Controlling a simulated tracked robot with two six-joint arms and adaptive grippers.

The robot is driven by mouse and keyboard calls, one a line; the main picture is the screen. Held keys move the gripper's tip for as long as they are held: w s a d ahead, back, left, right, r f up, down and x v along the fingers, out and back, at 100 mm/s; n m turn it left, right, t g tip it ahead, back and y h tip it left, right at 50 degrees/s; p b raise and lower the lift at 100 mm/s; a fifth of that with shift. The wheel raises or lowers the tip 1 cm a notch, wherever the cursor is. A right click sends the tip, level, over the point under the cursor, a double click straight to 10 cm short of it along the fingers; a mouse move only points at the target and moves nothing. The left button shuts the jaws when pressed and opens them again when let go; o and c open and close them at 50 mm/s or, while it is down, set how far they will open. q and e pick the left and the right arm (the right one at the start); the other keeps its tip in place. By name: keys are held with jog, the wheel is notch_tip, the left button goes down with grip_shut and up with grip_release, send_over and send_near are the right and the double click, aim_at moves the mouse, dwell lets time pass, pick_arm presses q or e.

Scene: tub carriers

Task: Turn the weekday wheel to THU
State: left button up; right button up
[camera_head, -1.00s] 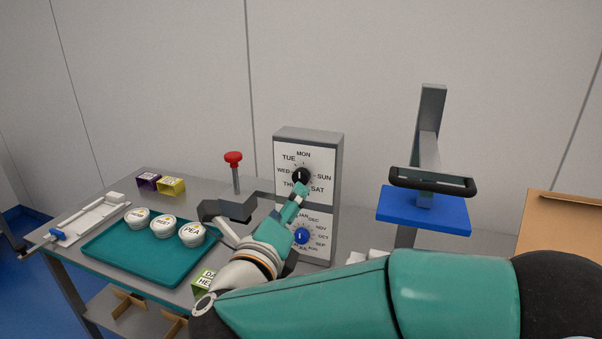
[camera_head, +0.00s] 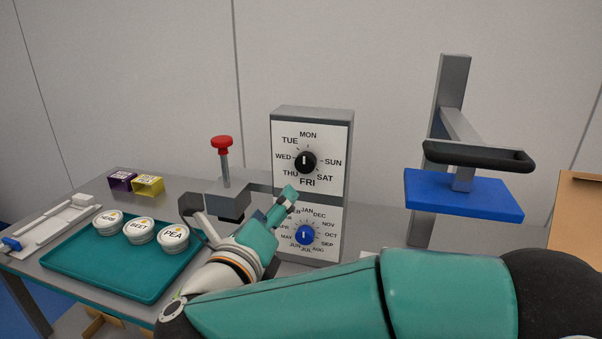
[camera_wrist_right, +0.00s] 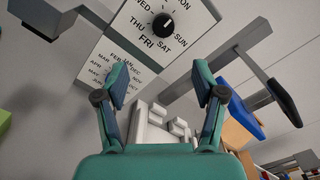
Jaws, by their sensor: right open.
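The black weekday wheel (camera_head: 305,161) sits on the upper white panel of a grey box, ringed by day names. Its white mark appears to point up toward MON, away from THU (camera_head: 290,173) at the lower left. The wheel also shows at the top of the right wrist view (camera_wrist_right: 163,24), with THU (camera_wrist_right: 137,27) to its left. My right gripper (camera_head: 276,205) is below and left of the wheel, apart from it. In the right wrist view its two fingers (camera_wrist_right: 160,84) are spread with nothing between them. My left gripper is not in view.
A blue month wheel (camera_head: 304,235) is on the lower panel, close to my right gripper. A red-knobbed press (camera_head: 222,142) stands left of the box. A teal tray (camera_head: 75,262) holds labelled tubs. A blue plate with a black handle (camera_head: 478,155) stands at right.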

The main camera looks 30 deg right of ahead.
aim_at(303, 165)
jog(key=p+x, duration=0.4)
jog(key=x, duration=1.1)
jog(key=shift+s+d+r, duration=0.1)
jog(key=shift+d+r, duration=0.05)
jog(key=shift+d, duration=0.05)
jog(key=shift+w+d, duration=0.45)
jog(key=shift+d, duration=0.05)
jog(key=shift+c, duration=0.3)
jog(key=c, duration=1.1)
